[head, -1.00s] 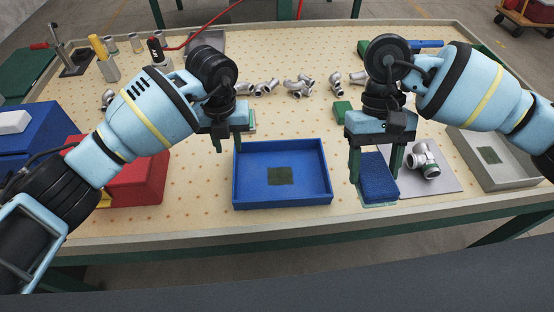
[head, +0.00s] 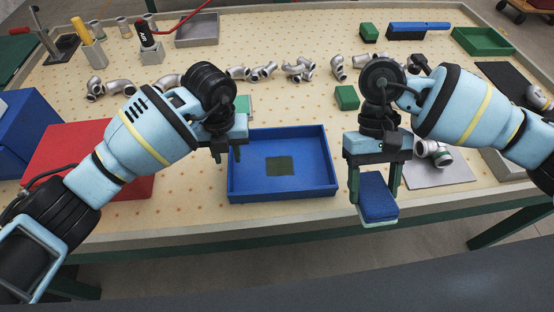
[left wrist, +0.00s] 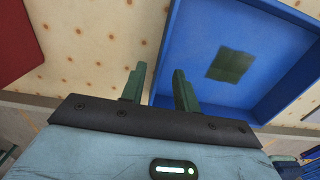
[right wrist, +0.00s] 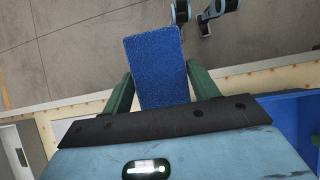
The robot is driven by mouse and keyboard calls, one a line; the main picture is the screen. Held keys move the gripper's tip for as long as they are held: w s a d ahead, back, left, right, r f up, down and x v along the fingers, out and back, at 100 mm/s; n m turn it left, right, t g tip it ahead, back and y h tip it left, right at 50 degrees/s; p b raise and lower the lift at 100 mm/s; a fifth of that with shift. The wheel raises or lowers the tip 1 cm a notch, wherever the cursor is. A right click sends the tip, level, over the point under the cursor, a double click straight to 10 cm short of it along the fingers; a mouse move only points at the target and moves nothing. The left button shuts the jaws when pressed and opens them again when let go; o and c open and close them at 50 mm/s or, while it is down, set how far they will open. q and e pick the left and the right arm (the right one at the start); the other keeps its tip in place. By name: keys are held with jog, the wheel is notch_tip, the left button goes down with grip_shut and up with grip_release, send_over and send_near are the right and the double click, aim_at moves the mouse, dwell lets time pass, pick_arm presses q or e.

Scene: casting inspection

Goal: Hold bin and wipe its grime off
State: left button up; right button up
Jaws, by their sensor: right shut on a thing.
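The blue bin (head: 331,190) stands near the table's front edge, with a dark green grime patch (head: 280,166) on its floor. The patch also shows in the left wrist view (left wrist: 230,65). My left gripper (head: 227,154) is open at the bin's left wall. In the left wrist view the wall (left wrist: 162,60) runs between its fingertips; I cannot tell how far down they reach. My right gripper (head: 375,190) is shut on a blue sponge (right wrist: 156,70) with a pale green underside. It holds the sponge to the right of the bin, apparently raised, overlapping the table's front edge in view.
A grey mat (head: 455,175) with a metal fitting lies right of the sponge. Several pipe fittings (head: 265,71) and a green block (head: 347,97) lie behind the bin.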

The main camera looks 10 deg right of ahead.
aim_at(229, 162)
pick_arm(q)
jog(key=shift+f+b, duration=0.95)
jog(key=shift+f, duration=0.95)
pick_arm(e)
jog(key=shift+s+f, duration=0.15)
jog(key=shift+f, duration=0.9)
jog(key=shift+s+f, duration=0.1)
jog(key=shift+f, duration=0.9)
pick_arm(q)
grip_shut()
grip_release()
jog(key=shift+r, duration=0.15)
pick_arm(e)
jog(key=shift+r, duration=0.15)
pick_arm(q)
jog(key=shift+r+p, duration=0.65)
jog(key=shift+r, duration=0.15)
pick_arm(e)
jog(key=shift+w+r, duration=0.15)
jog(key=shift+r, duration=0.85)
